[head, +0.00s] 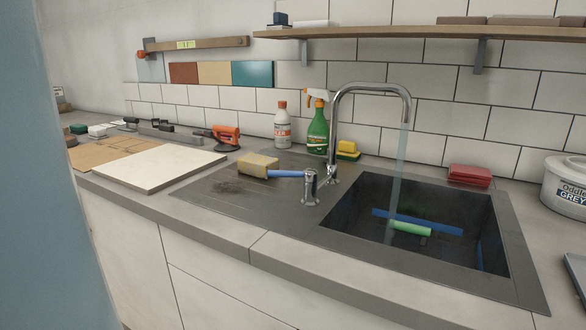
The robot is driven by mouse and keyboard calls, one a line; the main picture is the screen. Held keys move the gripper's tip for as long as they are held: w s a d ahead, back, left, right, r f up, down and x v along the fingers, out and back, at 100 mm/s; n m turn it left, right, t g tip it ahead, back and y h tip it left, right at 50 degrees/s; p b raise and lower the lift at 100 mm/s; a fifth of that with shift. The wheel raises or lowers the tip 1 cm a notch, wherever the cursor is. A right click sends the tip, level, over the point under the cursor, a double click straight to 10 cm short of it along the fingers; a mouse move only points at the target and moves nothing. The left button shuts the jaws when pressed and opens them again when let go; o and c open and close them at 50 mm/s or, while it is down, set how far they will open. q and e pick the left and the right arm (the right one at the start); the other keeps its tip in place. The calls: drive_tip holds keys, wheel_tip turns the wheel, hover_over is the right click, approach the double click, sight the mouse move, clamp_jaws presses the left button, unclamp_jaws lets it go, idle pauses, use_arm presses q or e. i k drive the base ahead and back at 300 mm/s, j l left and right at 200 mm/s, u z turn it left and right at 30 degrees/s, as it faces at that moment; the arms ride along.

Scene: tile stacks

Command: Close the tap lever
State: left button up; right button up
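The chrome tap (335,130) stands behind the left edge of the sink, its tall arched spout reaching over the basin. A stream of water (397,175) runs from the spout into the dark sink (350,210). A short chrome post (310,188) stands in front of the tap base. It looks like the tap's lever control, but the lever's exact position is too small to tell. Neither of my grippers is in view.
A sponge float with a blue handle (259,165) lies left of the tap, its handle reaching close to the chrome post. A green spray bottle (318,132) and white bottle (282,127) stand behind. A green-sleeved tool (410,228) lies in the sink. A blue surface (70,190) blocks the left edge.

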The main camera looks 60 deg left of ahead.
sight(309, 175)
drive_tip(key=u, duration=1.8)
